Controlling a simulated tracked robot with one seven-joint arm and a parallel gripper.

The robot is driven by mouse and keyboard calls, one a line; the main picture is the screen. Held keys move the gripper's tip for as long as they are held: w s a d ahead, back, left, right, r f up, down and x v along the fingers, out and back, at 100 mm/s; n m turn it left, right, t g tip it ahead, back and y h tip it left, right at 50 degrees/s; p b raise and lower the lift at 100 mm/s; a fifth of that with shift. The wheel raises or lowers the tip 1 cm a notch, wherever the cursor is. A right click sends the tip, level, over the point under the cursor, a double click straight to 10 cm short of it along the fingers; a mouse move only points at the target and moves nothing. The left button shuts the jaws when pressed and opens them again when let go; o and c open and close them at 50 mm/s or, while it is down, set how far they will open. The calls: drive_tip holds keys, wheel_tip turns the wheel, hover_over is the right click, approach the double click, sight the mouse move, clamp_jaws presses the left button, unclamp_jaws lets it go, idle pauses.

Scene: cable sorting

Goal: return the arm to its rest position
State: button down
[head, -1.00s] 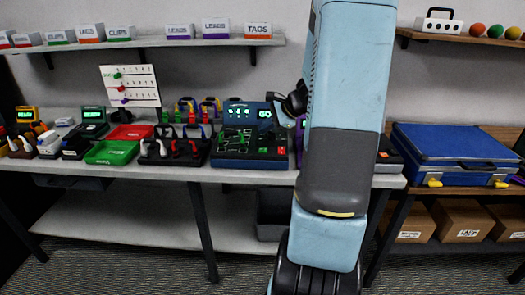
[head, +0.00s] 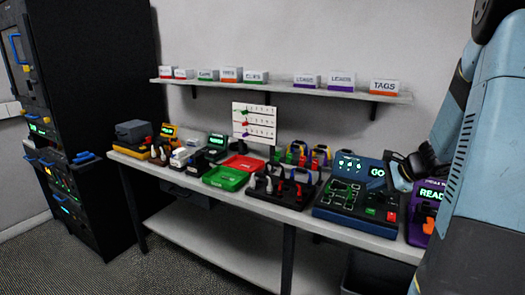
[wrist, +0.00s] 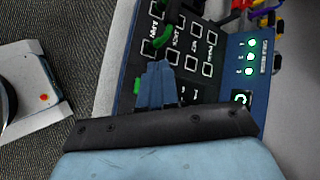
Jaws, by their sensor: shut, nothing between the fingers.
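My arm (head: 490,150) fills the right side of the head view, its pale blue links bent above and in front of the bench's right end. In the wrist view my gripper (wrist: 155,85) has its two dark blue fingers shut together with nothing between them. Beyond the fingers is the blue test panel (wrist: 238,80) with square ports, a green plug and lit green lamps. I cannot tell the gap between the fingertips and the panel. In the head view the blue test panel (head: 345,205) stands on the bench just left of my arm.
A purple device (head: 420,228) stands beside the blue panel, partly behind my arm. The bench (head: 345,234) also holds a red tray (head: 243,162), a green tray (head: 226,178) and several cable devices. A shelf (head: 290,92) with labelled boxes hangs above. A black rack (head: 95,90) stands left.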

drive_tip(key=s+a+r+n+g+h, duration=0.1)
drive_tip(key=s+a+r+n, duration=0.4)
drive_tip(key=a, duration=0.2)
drive_tip(key=s+a+r+n+g+h, duration=0.1)
drive_tip(key=s+a+r+n+g, duration=0.1)
drive_tip(key=s+a+r+n, duration=0.4)
drive_tip(key=s+a+r+n+t+h, duration=0.1)
drive_tip(key=s+a+r+n, duration=0.1)
drive_tip(key=s, duration=0.4)
drive_tip(key=s+a+r+n+h, duration=0.2)
drive_tip(key=s+n, duration=0.3)
drive_tip(key=s, duration=0.2)
drive_tip(key=shift+a+n+t+h, duration=0.3)
drive_tip(key=shift+a+t, duration=0.05)
drive_tip(key=shift+t, duration=0.05)
drive_tip(key=shift+s+r, duration=0.1)
